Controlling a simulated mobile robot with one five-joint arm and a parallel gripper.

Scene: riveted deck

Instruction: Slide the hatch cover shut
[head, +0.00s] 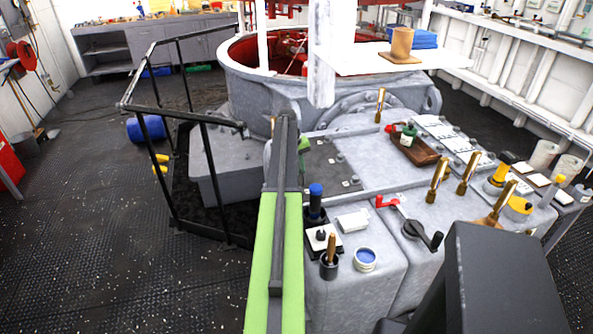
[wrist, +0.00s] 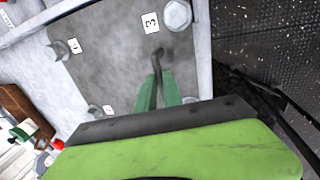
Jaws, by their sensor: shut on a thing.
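A flat, dark grey plate that looks like the hatch cover (head: 332,168) lies on the grey housing, just right of my arm in the head view. In the wrist view the plate (wrist: 120,65) fills the upper middle, with bolts and numbered white labels near its corners. A thin dark bent handle (wrist: 156,56) stands on it. My gripper (wrist: 156,78) has its two green fingers closed around this handle. In the head view my arm hides most of the gripper and the handle. I cannot tell whether any opening lies uncovered.
Right of the plate are a brown tray (head: 415,149) with bottles, several brass-coloured levers and a red-handled crank (head: 412,228). A blue-topped cylinder (head: 316,203) and a small cup (head: 365,259) stand nearer.

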